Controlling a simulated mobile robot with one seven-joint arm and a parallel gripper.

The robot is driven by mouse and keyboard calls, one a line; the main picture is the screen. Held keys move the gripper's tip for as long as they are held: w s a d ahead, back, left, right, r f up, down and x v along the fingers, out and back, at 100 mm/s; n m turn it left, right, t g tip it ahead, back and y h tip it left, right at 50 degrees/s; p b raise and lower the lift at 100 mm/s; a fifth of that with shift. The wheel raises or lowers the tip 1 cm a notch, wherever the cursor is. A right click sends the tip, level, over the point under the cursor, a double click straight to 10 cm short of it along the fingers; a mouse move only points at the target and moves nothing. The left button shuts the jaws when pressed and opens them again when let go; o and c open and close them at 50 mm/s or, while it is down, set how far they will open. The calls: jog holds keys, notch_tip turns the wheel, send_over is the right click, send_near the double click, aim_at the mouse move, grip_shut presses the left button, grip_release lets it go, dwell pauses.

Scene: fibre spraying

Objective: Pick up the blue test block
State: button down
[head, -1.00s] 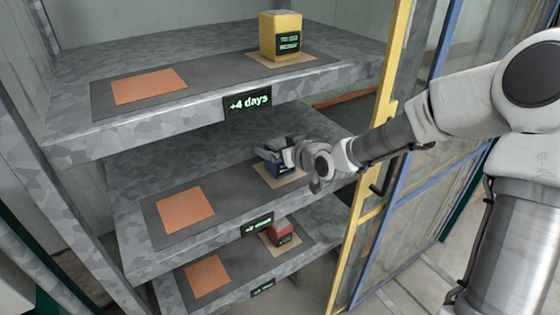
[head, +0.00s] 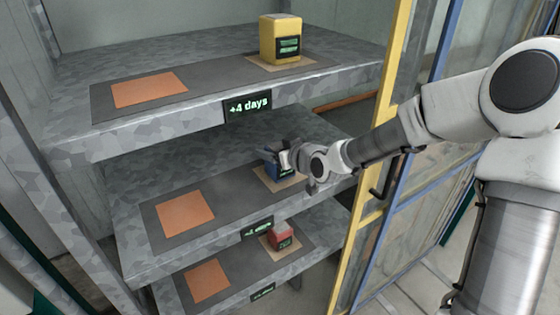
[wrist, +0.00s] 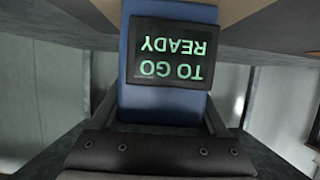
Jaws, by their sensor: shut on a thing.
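The blue test block (head: 272,170) is at the right end of the middle shelf, at its beige pad (head: 268,183). My gripper (head: 284,160) is at the block and partly hides it in the head view. In the wrist view the blue block (wrist: 165,104) fills the middle between my fingers, and its dark label (wrist: 172,55) reads "READY TO GO", upside down. My gripper (wrist: 160,125) is shut on it. Whether the block touches the pad or is slightly above it, I cannot tell.
A yellow block (head: 280,40) stands on the top shelf (head: 190,120), above my gripper. A red block (head: 279,235) sits on the lowest shelf. Orange pads (head: 185,213) lie at the left.

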aim_at(276, 143)
jog(key=shift+r, duration=0.15)
jog(key=shift+r, duration=0.5)
jog(key=r, duration=0.1)
jog(key=p, duration=0.1)
jog(key=r, duration=0.1)
jog(key=shift+s+d+r, duration=0.2)
jog(key=shift+d+r, duration=0.05)
jog(key=shift+r, duration=0.05)
jog(key=s+d, duration=0.9)
jog(key=s, duration=0.5)
jog(key=shift+s+d+f, duration=0.15)
jog(key=shift+s+d, duration=0.05)
jog(key=shift+d, duration=0.15)
